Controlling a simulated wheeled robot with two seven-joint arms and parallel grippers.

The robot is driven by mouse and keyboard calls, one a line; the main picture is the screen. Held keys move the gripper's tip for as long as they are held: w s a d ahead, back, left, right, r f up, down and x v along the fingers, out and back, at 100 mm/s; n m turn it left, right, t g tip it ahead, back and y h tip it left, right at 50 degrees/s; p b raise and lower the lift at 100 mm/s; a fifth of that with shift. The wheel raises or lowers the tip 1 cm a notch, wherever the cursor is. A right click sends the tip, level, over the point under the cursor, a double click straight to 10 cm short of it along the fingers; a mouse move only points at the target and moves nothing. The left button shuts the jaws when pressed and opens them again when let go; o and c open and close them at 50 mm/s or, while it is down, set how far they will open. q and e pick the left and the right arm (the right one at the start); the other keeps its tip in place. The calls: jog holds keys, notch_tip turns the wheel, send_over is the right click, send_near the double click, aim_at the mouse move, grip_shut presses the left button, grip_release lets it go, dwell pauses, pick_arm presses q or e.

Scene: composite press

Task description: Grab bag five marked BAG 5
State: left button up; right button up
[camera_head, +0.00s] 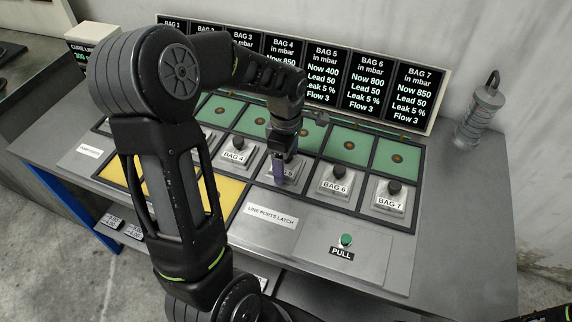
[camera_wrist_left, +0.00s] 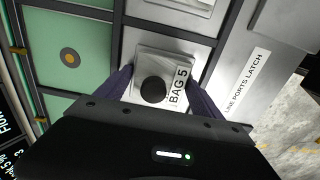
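Bag five is a silvery square block with a black round knob and the label BAG 5; it shows in the left wrist view (camera_wrist_left: 172,65) and, partly hidden by my gripper, in the head view (camera_head: 291,173). My left gripper (camera_head: 279,170) is directly over it, pointing down. In the left wrist view my left gripper's (camera_wrist_left: 160,88) two dark fingers are spread apart, one on each side of the block and its knob. I cannot tell whether they touch it. My right gripper is not in view.
Bag 4 (camera_head: 235,152) sits left of bag five, and bag 6 (camera_head: 336,183) and bag 7 (camera_head: 391,197) sit to its right. A row of displays (camera_head: 325,75) stands behind. A green PULL button (camera_head: 346,239) and a LINE PORTS LATCH label (camera_head: 271,215) are in front.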

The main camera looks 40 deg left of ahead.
pick_arm(q)
jog(key=c, duration=1)
jog(key=shift+r, duration=0.1)
notch_tip(320, 180, up, 10)
jog(key=shift+f, duration=0.1)
dwell(0.5)
